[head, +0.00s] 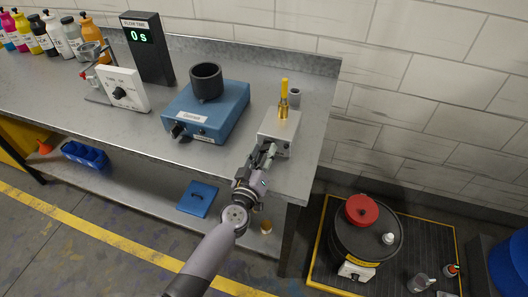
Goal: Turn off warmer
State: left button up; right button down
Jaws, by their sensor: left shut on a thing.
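A small light-grey box (280,124), which looks like the warmer, stands near the right end of the steel bench. A brass-coloured piece with a yellow handle (284,98) stands upright on its top. My left gripper (267,153) is at the box's front face, with its fingers shut on what seems to be the box's knob. The fingers hide the knob, so its setting cannot be seen. My right gripper is not in view.
A blue device (220,112) carrying a dark cup (207,81) stands left of the box. A grey cylinder (295,97) stands behind the box. A timer (148,50) reads 0 s. A black drum (367,240) stands on the floor at right.

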pick_arm(q)
jog(key=shift+n, duration=0.4)
jog(key=o, duration=1.2)
jog(key=shift+c, duration=0.2)
jog(key=v, duration=1.2)
